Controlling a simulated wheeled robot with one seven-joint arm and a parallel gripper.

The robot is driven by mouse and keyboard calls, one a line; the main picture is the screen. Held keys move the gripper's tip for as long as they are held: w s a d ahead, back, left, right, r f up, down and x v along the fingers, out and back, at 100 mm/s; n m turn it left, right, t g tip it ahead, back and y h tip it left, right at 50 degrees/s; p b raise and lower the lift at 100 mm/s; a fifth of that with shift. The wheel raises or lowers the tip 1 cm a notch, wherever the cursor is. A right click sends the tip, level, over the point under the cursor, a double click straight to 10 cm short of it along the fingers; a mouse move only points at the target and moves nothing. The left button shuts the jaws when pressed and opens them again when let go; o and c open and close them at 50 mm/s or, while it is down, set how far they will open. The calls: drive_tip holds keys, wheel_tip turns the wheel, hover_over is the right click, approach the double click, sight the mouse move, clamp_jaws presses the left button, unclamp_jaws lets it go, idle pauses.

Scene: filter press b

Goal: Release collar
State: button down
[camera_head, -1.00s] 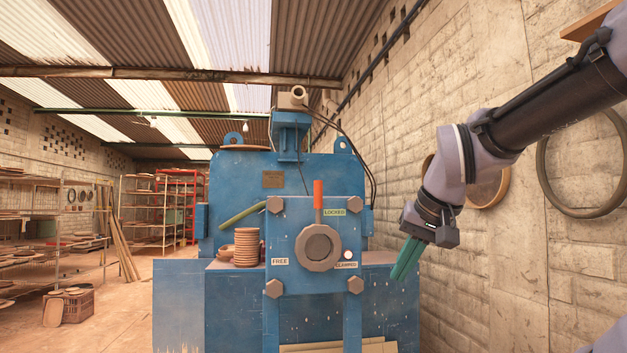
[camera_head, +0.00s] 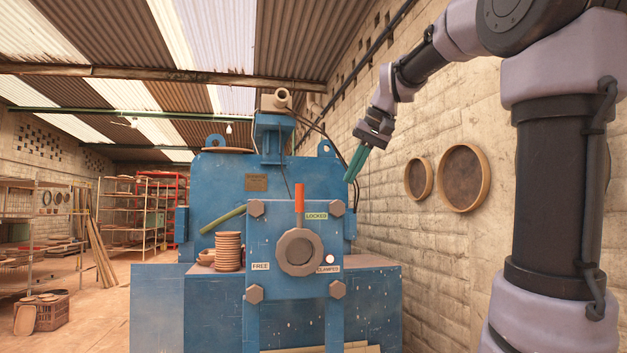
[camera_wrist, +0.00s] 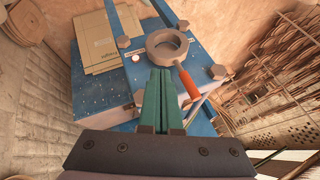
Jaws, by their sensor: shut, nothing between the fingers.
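The grey collar (camera_head: 299,252) sits on the front plate of the blue press (camera_head: 290,285). Its orange-red handle (camera_head: 299,198) points straight up, just left of the LOCKED label (camera_head: 316,216). The FREE label (camera_head: 260,266) is at the lower left of the collar and the CLAMPED label (camera_head: 328,269) at the lower right. In the wrist view the collar (camera_wrist: 167,47) and handle (camera_wrist: 189,84) show beyond the fingertips. My gripper (camera_head: 349,179) is above and right of the handle, apart from it. Its green fingers (camera_wrist: 157,80) are together and empty.
A stack of brown discs (camera_head: 228,251) and a green bar (camera_head: 223,220) are left of the plate. Hex bolts (camera_head: 337,208) stand out at the plate's corners. The brick wall with round sieves (camera_head: 463,178) is on the right. Space before the plate looks clear.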

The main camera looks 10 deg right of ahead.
drive_tip(key=w+d+r+n+y, duration=0.1)
drive_tip(key=w+r, duration=0.6)
drive_tip(key=w, duration=0.1)
drive_tip(key=shift+w+d+r, duration=0.2)
drive_tip(key=shift+w+r, duration=0.15)
drive_tip(key=shift+r, duration=0.05)
drive_tip(key=w+a+f, duration=0.5)
drive_tip(key=a+f, duration=0.2)
drive_tip(key=f, duration=0.1)
drive_tip(key=shift+w+a, duration=0.25)
drive_tip(key=shift+a, duration=0.15)
